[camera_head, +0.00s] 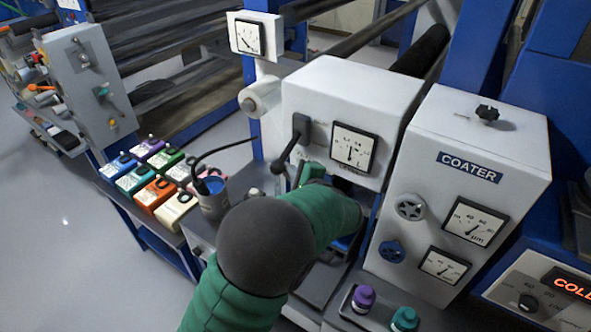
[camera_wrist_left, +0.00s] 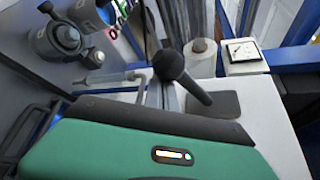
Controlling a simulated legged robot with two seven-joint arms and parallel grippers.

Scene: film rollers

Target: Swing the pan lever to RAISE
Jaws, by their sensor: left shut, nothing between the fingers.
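The pan lever (camera_head: 291,150) is a black handle on a dark plate on the front of a white box with a gauge. It slants down and to the left from its pivot. In the left wrist view the lever (camera_wrist_left: 190,82) ends in a round black knob just beyond my gripper's black edge. My left gripper (camera_head: 312,173) is green and shut, with nothing held, close to the lever on its lower right. Its fingertips are largely hidden by my arm in the head view. I cannot tell whether it touches the lever. My right gripper is not in view.
The COATER cabinet (camera_head: 466,190) with gauges and handwheels stands to the right. A metal cup (camera_head: 212,200) with a black cable and several coloured containers (camera_head: 153,193) are at the left. Purple (camera_head: 364,297) and teal (camera_head: 405,319) capped bottles stand at the front.

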